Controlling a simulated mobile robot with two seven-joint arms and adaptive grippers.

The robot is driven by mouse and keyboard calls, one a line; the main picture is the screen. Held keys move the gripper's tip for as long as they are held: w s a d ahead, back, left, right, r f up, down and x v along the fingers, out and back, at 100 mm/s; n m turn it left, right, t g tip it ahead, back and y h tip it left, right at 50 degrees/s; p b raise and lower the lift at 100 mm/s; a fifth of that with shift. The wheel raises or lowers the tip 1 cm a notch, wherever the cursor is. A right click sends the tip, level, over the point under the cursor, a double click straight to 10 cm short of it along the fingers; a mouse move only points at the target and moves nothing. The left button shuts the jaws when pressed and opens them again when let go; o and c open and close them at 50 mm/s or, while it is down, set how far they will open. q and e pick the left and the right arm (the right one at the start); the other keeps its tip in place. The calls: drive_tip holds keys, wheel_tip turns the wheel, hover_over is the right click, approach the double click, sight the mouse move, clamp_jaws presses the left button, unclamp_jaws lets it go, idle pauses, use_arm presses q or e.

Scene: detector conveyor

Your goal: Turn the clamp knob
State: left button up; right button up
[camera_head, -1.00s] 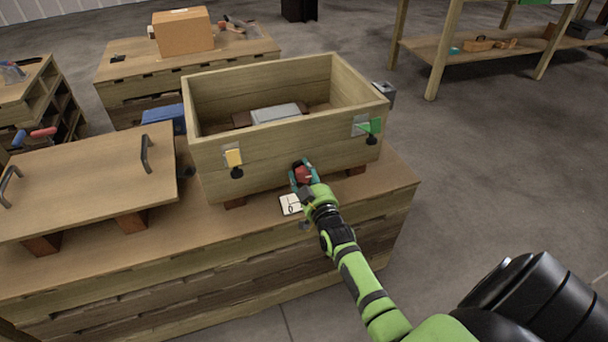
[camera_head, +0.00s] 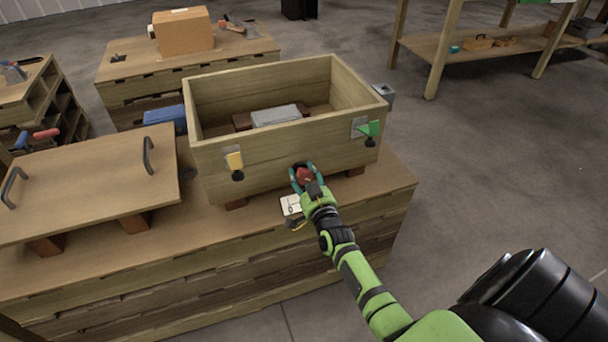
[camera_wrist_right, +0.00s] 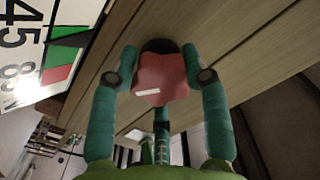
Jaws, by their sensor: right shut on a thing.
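The red clamp knob (camera_head: 304,175) sits at the lower front wall of the wooden crate (camera_head: 222,156). In the right wrist view the knob (camera_wrist_right: 160,78) is lobed, with a small white mark on its face. My left gripper is not in view.
A white card (camera_head: 291,205) with a dial lies by the gripper. A grey block (camera_head: 275,115) lies inside. A wooden lid (camera_head: 85,178) with handles is at left.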

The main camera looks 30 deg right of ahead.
drive_tip(key=shift+s+a+f, duration=0.1)
drive_tip(key=shift+a+f, duration=0.1)
drive_tip(key=shift+f, duration=0.2)
drive_tip(key=o, duration=1.1)
drive_tip(key=shift+o, duration=0.2)
drive_tip(key=shift+r, duration=0.1)
drive_tip(key=shift+d, duration=0.1)
drive_tip(key=shift+r, duration=0.1)
drive_tip(key=v, duration=1.2)
